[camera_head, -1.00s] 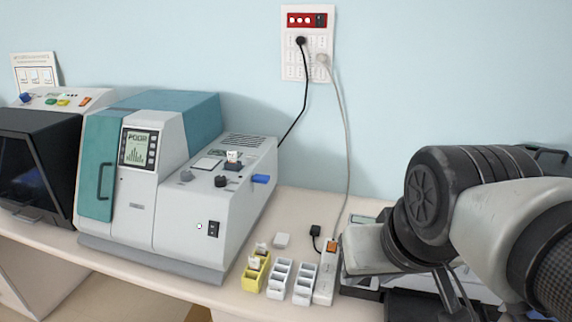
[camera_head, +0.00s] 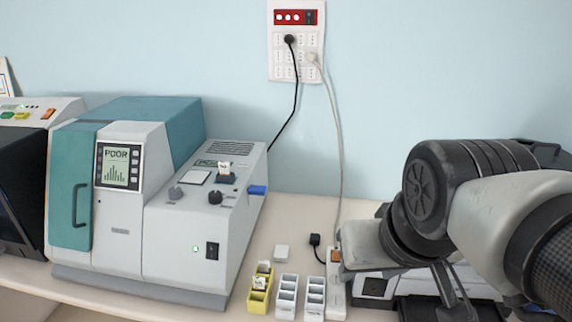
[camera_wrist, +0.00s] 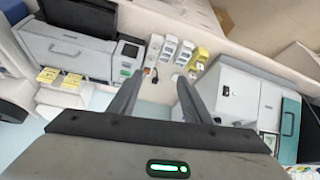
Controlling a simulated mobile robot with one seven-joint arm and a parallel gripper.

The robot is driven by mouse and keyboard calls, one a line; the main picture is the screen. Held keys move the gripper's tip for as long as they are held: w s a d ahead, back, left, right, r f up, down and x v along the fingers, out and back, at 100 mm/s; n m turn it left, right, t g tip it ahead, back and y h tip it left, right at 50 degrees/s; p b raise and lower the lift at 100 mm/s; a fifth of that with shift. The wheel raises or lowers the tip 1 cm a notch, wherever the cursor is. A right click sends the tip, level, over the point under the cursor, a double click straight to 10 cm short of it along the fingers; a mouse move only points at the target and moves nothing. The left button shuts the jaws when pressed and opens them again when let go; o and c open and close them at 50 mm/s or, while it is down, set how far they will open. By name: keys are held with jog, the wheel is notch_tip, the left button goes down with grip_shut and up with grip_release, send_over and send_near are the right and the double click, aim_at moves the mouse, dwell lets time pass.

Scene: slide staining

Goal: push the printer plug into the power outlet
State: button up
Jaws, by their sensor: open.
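A small black plug (camera_head: 315,240) lies on the bench beside the upper end of a white power strip (camera_head: 337,298) with an orange switch. I take it to be the printer plug; its short dark cord runs toward the strip. In the wrist view the plug (camera_wrist: 154,75) shows between the finger ends of my gripper (camera_wrist: 158,82), which is open and empty; its distance from the fingers is unclear. The strip (camera_wrist: 153,46) also shows there. A wall outlet panel (camera_head: 283,60) holds a black plug and a white plug. The printer (camera_wrist: 68,48) is largely behind my arm in the head view.
White slide racks (camera_head: 287,298) and a yellow rack (camera_head: 258,290) stand left of the strip. A large teal and white machine (camera_head: 130,215) fills the left. Bench behind the plug is clear.

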jog(key=shift+o, duration=0.7)
jog(key=w+r+m, duration=0.2)
jog(key=w+r, duration=0.1)
jog(key=w, duration=0.3)
jog(key=shift+m+g+b, duration=0.3)
jog(key=shift+g+b, duration=0.05)
jog(key=shift+g, duration=0.05)
jog(key=w+m+g+b, duration=0.2)
jog(key=w+m, duration=0.6)
jog(key=w, duration=1.2)
jog(key=w+d+f+m+g+y+b, duration=0.1)
jog(key=w+d+f+m+g, duration=0.1)
jog(key=w+f+m, duration=0.7)
jog(key=w+d+f, duration=0.1)
jog(key=w+f, duration=0.6)
jog(key=f, duration=0.3)
jog(key=shift+w+m+y, duration=0.3)
jog(key=shift+w+y, duration=0.1)
jog(key=shift+f+b, duration=0.1)
jog(key=shift+b, duration=0.2)
send_over(319, 238)
notch_tip(319, 238, down, 11)
jog(key=shift+d+b, duration=0.1)
jog(key=shift+b, duration=0.2)
jog(key=shift+w+f, duration=0.1)
jog(key=shift+f, duration=0.45)
